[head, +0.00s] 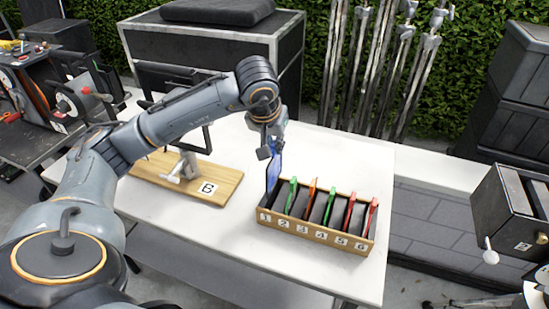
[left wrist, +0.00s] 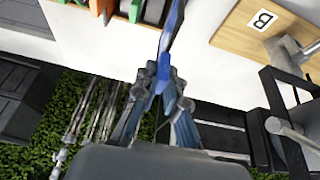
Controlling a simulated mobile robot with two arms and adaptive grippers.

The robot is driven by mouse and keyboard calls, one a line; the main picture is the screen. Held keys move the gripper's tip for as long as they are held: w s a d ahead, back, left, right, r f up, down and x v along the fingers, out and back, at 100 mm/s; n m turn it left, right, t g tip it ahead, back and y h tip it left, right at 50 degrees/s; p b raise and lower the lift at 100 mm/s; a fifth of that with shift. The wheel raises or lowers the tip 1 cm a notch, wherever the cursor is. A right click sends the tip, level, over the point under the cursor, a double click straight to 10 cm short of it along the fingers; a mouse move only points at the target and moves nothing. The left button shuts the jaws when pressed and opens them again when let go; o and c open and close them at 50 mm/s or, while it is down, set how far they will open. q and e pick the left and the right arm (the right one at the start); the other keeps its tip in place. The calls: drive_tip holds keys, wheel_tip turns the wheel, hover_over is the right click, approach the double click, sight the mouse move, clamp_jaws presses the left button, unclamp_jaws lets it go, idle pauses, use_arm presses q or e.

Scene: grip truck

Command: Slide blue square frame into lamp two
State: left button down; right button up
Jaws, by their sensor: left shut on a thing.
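My left gripper (head: 271,141) is shut on the upper part of the blue square frame (head: 272,169), which hangs upright, nearly edge-on, at the slot 1 end of a wooden rack (head: 318,233). I cannot tell whether its lower edge is inside the slot or just clear of it. In the left wrist view the left gripper (left wrist: 161,85) pinches the blue frame (left wrist: 173,28). My right gripper is out of view.
The rack holds green (head: 291,194), orange (head: 311,197) and red (head: 350,213) frames in numbered slots. The white table (head: 215,240) is bare in front. A black case (head: 215,50) stands behind, metal stands (head: 370,60) behind the table, and a black lamp box (head: 512,205) at right.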

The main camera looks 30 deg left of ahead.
use_arm(q)
drive_tip(key=shift+r, duration=0.25)
drive_tip(key=shift+r+p, duration=0.8)
drive_tip(key=shift+r, duration=0.35)
